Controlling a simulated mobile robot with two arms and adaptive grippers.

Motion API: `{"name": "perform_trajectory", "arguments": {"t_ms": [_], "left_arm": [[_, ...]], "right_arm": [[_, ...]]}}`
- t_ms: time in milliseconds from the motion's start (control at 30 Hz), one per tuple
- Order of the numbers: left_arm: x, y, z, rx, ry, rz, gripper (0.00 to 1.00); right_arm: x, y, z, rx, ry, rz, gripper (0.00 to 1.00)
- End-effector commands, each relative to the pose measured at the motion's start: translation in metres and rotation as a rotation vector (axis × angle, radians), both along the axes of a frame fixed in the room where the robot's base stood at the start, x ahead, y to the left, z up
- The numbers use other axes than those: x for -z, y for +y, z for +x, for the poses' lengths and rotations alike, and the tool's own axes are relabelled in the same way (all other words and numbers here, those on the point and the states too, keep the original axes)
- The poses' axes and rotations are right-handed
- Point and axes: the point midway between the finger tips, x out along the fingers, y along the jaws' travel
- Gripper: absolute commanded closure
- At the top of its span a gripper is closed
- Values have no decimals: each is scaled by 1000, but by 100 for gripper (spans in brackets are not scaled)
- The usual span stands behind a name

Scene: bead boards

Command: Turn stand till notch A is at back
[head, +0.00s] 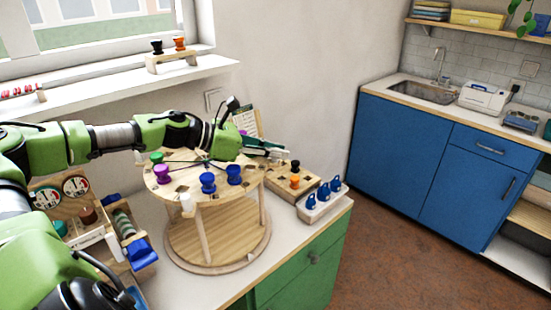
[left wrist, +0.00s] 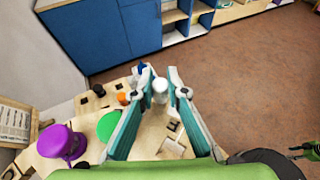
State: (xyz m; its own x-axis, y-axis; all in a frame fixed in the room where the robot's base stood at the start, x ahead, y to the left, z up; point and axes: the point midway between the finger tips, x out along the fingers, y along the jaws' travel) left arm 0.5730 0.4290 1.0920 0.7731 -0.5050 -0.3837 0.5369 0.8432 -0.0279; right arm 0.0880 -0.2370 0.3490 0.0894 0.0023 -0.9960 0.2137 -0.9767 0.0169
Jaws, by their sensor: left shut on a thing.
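The round wooden stand (head: 217,258) has a lower disc, upright posts and a top disc, and stands on the white counter. Its top carries a green spool (head: 157,157), a purple spool (head: 162,173), two blue spools (head: 208,182) and a white peg (head: 187,204) at its rim. My left gripper (head: 280,152) reaches across the top to its right side. In the left wrist view its teal fingers (left wrist: 158,92) are shut on a white upright peg (left wrist: 160,88).
A wooden block with black and orange spools (head: 295,182) and a rack of blue pieces (head: 320,200) stand close right of the stand. A rack with a blue bin (head: 140,253) is at left. A small card (head: 243,118) stands behind, near the wall.

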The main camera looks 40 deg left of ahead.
Motion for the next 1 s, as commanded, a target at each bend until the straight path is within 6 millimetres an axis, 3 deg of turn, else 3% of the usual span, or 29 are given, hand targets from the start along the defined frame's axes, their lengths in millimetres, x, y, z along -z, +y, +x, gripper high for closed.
{"name": "perform_trajectory", "arguments": {"t_ms": [200,733,767,1000], "left_arm": [[0,-2,-4,29,-3,-1,100],[-3,-3,-5,39,-3,-1,100],[-3,-3,-5,39,-3,-1,79],[-2,-4,-5,40,-2,-1,78]], "right_arm": [[13,0,0,0,-1,0,60],[14,0,1,1,-2,1,60],[14,0,1,1,-2,1,60],[14,2,1,2,-2,3,60]]}}
